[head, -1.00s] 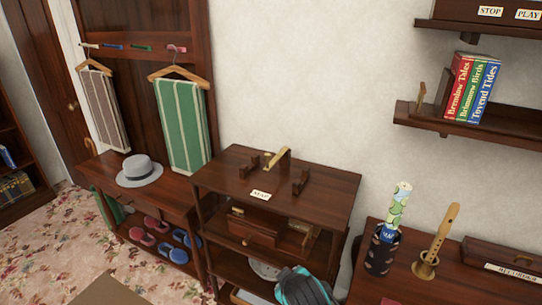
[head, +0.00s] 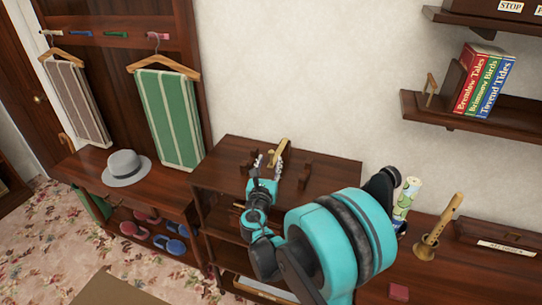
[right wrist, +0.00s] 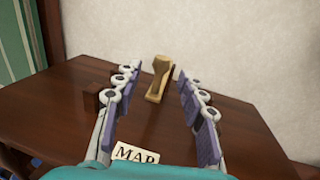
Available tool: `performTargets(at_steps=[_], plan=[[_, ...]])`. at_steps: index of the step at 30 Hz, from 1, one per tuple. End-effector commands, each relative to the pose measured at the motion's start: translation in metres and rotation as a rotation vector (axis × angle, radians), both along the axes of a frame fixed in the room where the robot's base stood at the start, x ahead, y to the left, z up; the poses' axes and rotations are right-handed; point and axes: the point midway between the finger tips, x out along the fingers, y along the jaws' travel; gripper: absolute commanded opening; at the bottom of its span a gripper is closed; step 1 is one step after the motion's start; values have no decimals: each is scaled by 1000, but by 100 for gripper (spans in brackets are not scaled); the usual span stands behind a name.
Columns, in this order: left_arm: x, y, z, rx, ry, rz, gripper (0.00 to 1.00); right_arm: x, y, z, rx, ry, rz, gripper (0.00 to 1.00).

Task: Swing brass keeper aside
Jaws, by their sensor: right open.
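The brass keeper (head: 283,145) stands on the dark wooden cabinet top (head: 330,171), near the wall. In the right wrist view the keeper (right wrist: 158,82) shows upright ahead, in the gap between my fingertips. My right gripper (head: 268,163) is open over the cabinet top, its fingers pointing toward the keeper. I cannot tell whether a finger touches it. A dark wooden bracket (head: 304,172) stands to the right of the keeper, and another (right wrist: 92,102) stands left of my fingers in the wrist view. My left gripper is not in view.
The MAP label (right wrist: 135,153) lies on the cabinet top in front. A rolled map (head: 406,196) and a recorder (head: 439,232) stand on the right-hand table. A grey hat (head: 125,166) sits on the left bench. A bookshelf (head: 470,118) hangs above right.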

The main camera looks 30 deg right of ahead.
Motion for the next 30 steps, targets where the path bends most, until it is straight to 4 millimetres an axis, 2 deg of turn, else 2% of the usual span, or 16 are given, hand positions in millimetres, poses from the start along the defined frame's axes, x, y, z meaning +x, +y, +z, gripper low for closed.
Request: performTargets(at_steps=[3, 7, 18, 19, 23, 30], plan=[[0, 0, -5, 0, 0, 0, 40, 16, -14, -1, 2, 0, -3, 41], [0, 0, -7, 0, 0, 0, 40, 28, -22, -1, 3, -1, -1, 41], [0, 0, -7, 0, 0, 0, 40, 34, -27, 0, 4, -2, 0, 41], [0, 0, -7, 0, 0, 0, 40, 34, -27, 0, 4, -2, 0, 35], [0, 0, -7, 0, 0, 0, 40, 34, -27, 0, 4, -2, 0, 1], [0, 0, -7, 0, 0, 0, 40, 34, -27, 0, 5, -2, 1, 0]])
